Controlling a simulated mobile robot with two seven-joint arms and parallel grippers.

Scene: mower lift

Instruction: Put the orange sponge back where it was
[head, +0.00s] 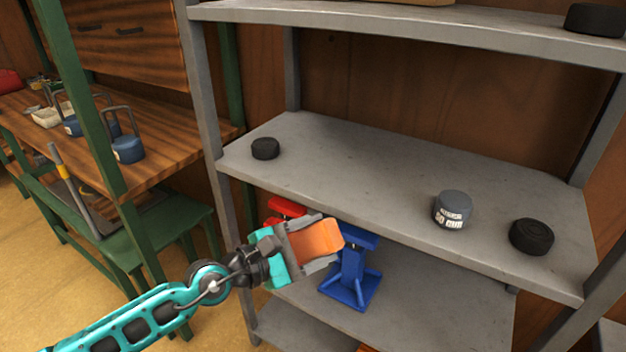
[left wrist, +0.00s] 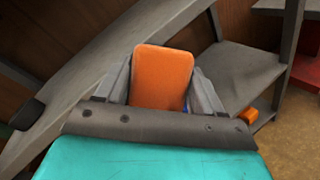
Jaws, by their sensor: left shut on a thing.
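The orange sponge (head: 316,239) is in the jaws of my left gripper (head: 318,243), in front of the grey shelf unit. In the left wrist view the sponge (left wrist: 163,76) stands between the two fingers of the gripper (left wrist: 163,92), which are shut on it. In the head view the gripper is at about the front edge of the middle shelf (head: 370,170), with the lower shelf (head: 430,300) beyond and below it. My right gripper is in neither view.
A blue jack stand (head: 350,280) and a red one (head: 285,208) stand behind the gripper. The middle shelf holds a grey labelled can (head: 453,209) and black round things (head: 531,236). A small orange block (left wrist: 248,115) lies on a lower shelf. A wooden workbench (head: 170,150) is at left.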

